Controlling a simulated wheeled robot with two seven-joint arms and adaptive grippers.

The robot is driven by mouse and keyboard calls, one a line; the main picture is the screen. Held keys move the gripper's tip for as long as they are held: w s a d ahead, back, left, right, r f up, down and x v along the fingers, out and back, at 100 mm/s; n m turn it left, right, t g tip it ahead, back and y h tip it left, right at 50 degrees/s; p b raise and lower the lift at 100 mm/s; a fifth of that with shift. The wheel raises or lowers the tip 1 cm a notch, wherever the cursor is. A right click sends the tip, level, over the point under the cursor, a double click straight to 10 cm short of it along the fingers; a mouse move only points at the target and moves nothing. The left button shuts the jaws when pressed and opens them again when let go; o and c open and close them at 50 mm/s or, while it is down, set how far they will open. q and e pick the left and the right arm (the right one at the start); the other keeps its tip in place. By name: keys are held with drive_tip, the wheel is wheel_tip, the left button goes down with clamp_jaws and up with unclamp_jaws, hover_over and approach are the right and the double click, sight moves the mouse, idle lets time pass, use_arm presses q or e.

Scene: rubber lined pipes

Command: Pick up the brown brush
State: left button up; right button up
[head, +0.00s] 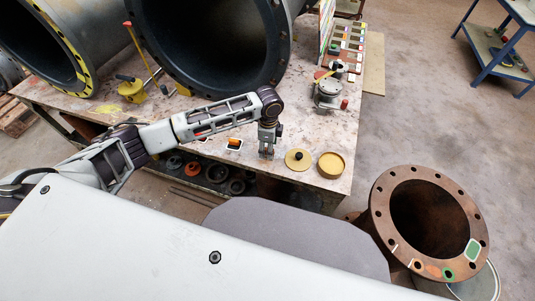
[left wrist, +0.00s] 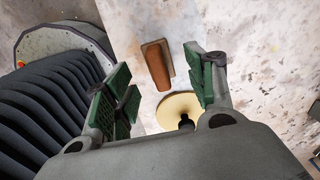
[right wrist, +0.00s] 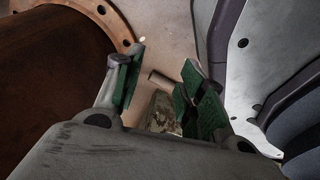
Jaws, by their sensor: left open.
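The brown brush (left wrist: 162,65), with an orange-brown top on a darker base, lies on the worktable in the left wrist view, upper middle. My left gripper (left wrist: 165,90) is open, its green-padded fingers apart on either side of the view of the brush and not touching it. In the head view my left gripper (head: 267,153) points down over the table's front part; I cannot make out the brush there. My right gripper (right wrist: 160,88) shows in the right wrist view, open, with no object clearly held between its fingers.
A yellow disc with a dark knob (head: 298,160) and a round yellow tin (head: 331,164) stand right of my left gripper. A metal pot-like device (head: 328,92) is behind. Large lined pipes (head: 215,45) fill the back. A rusty flanged pipe (head: 425,215) stands at the right.

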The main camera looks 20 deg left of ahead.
use_arm(q)
wheel_tip(320, 180, down, 3)
drive_tip(key=shift+a+f, duration=0.1)
drive_tip(key=shift+f+b, duration=0.25)
drive_tip(key=shift+b, duration=0.05)
use_arm(e)
drive_tip(key=w, duration=0.1)
drive_tip(key=w+a+r, duration=0.1)
drive_tip(key=shift+w+a, duration=0.1)
drive_tip(key=shift+w, duration=0.2)
drive_tip(key=shift+s+f, duration=0.15)
drive_tip(key=shift+s, duration=0.05)
use_arm(q)
drive_tip(key=shift+c, duration=0.8)
drive_tip(key=c, duration=1)
use_arm(e)
drive_tip(key=shift+d, duration=0.45)
